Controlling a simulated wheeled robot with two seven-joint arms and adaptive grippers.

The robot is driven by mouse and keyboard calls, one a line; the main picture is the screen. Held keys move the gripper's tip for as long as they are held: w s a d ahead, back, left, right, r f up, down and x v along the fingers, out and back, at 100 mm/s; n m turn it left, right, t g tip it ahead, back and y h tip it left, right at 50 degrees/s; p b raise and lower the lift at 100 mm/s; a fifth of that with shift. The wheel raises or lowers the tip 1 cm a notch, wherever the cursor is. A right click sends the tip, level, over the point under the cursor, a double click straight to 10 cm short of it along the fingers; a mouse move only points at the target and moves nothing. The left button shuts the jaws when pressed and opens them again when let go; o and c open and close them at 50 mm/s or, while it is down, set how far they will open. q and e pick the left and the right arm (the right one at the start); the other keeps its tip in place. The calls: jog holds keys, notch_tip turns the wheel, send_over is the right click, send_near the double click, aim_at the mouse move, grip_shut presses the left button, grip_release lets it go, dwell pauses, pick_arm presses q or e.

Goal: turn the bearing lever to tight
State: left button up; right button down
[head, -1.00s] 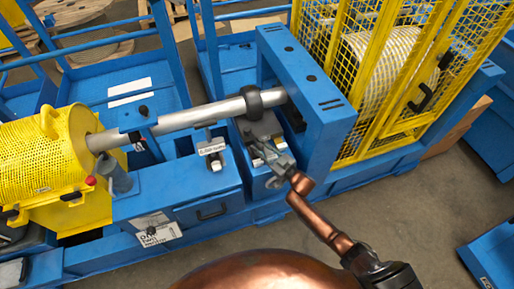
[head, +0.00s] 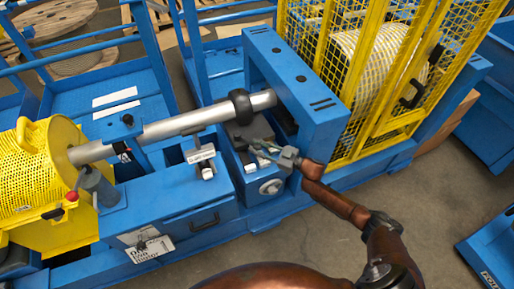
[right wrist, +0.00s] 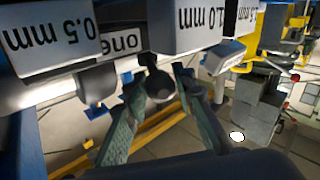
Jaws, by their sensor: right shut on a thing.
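My right gripper (head: 262,149) is at the dark block beside the blue frame, under the roller shaft. In the right wrist view its two fingers (right wrist: 160,92) close around a dark round knob (right wrist: 158,84), below blocks with upside-down labels. A lever with a pale handle (head: 207,172) stands under a small white label (head: 201,155), left of the gripper and apart from it. The label is too small to read surely, so I cannot tell if this is the bearing lever. My left gripper is not in view.
A grey shaft (head: 180,123) with a black collar (head: 241,104) runs above the blue bench. A round silver disc (head: 271,187) sits on the front below my gripper. A blue frame (head: 305,95) and yellow cage (head: 365,115) stand to the right. The floor (head: 330,235) in front is clear.

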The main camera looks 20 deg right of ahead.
jog(key=c, duration=1.6)
grip_release()
notch_tip(320, 180, up, 10)
jog(key=shift+c, duration=0.6)
